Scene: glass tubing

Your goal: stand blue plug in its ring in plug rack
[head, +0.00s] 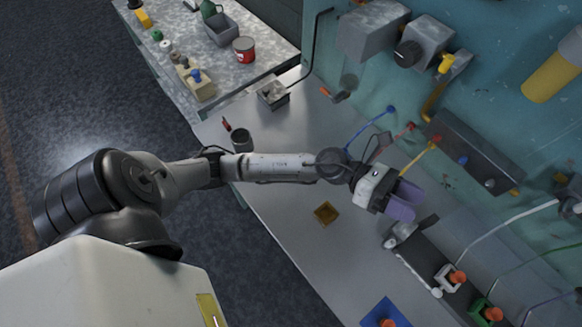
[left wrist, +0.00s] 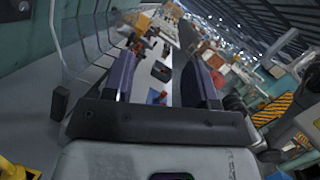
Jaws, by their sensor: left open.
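My left gripper (head: 403,200) is over the right part of the grey bench, with its purple fingers apart and nothing seen between them. The fingers also show spread in the left wrist view (left wrist: 160,85). A small blue piece (head: 197,76) sits on a tan block (head: 204,92) on the far table; it is too small to tell whether it is the blue plug or whether the block is the plug rack. Another blue knob (head: 463,160) is on the dark bar on the teal wall. My right gripper is not in view.
The dark bar (head: 470,150) and coloured tubes (head: 372,122) are close to the left gripper. A dark strip (head: 425,262) with orange-topped fittings (head: 457,277) lies to its lower right. A yellow square (head: 326,213) and a dark cup (head: 242,140) are on the bench.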

